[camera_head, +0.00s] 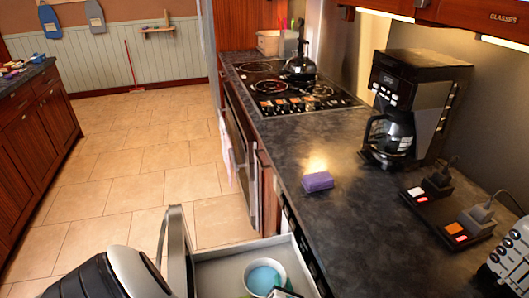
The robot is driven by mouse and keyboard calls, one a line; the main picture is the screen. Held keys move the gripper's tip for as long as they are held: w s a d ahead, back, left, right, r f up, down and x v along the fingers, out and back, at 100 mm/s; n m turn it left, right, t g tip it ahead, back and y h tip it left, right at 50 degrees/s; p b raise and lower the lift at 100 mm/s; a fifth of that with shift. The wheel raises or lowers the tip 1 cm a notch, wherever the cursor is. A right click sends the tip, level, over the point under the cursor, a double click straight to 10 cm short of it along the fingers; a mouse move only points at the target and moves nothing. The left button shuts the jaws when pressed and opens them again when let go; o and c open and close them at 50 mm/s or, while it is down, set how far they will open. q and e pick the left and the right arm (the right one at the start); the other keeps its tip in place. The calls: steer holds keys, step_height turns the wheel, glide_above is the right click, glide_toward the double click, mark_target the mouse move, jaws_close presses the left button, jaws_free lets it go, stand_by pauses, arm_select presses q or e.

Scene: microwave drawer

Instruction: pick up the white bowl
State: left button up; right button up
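The white bowl (263,276) sits inside the open drawer (222,270) at the bottom of the head view. Its inside looks pale blue, and its lower edge is partly hidden by a small dark object with a light edge that I cannot identify. My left gripper (128,275) comes in at the bottom left, outside the drawer front and its handle, to the left of the bowl and apart from it. Its fingertips are not clear, so I cannot tell whether it is open. My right gripper does not clearly show.
The dark counter (345,230) runs along the right, with a purple sponge (318,181), a coffee maker (408,105), plugged-in power strips (450,210) and a toaster (511,258). A kettle (300,65) stands on the stove. The tiled floor (140,170) on the left is clear.

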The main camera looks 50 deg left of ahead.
arm_select(q)
steer(key=shift+x, duration=0.95)
steer(key=shift+d, duration=0.1)
steer(key=c, duration=0.7)
arm_select(e)
steer(key=shift+w+a+f, duration=0.15)
steer(key=shift+a+f, duration=0.15)
steer(key=shift+a, duration=0.1)
arm_select(q)
steer(key=shift+w, duration=0.1)
arm_select(e)
steer(key=shift+d, duration=0.2)
arm_select(q)
steer(key=shift+r, duration=0.15)
arm_select(e)
steer(key=shift+r, duration=0.1)
